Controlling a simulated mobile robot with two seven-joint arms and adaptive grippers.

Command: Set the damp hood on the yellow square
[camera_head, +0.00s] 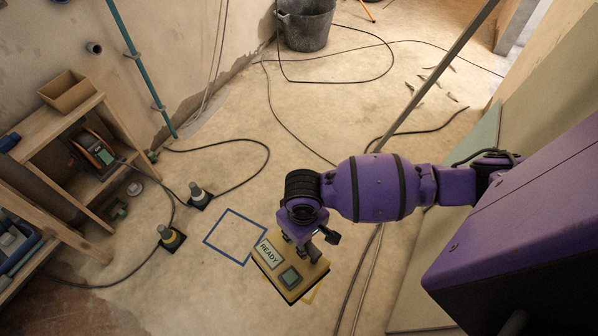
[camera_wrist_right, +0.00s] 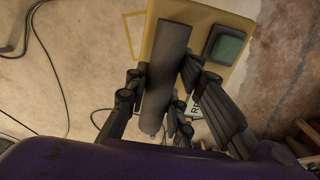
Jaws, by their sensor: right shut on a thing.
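The damp hood (camera_head: 290,272) is a yellow box with a "READY" label and a dark green square window. My right gripper (camera_head: 312,243) is shut on it from above, and the hood appears held above the floor. In the right wrist view, the fingers (camera_wrist_right: 160,105) close on both sides of a dark bar on the hood (camera_wrist_right: 222,22). The yellow square (camera_head: 312,293) is an outline on the floor, mostly hidden behind the hood in the head view. Part of its outline shows beside the hood in the wrist view (camera_wrist_right: 127,35). My left gripper is out of view.
An empty blue square outline (camera_head: 248,219) lies left of the hood. Two plugs (camera_head: 198,196) with black cables stand further left, by a wooden shelf (camera_head: 55,170). A dark bucket (camera_head: 305,28) is at the back. Cables cross the floor.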

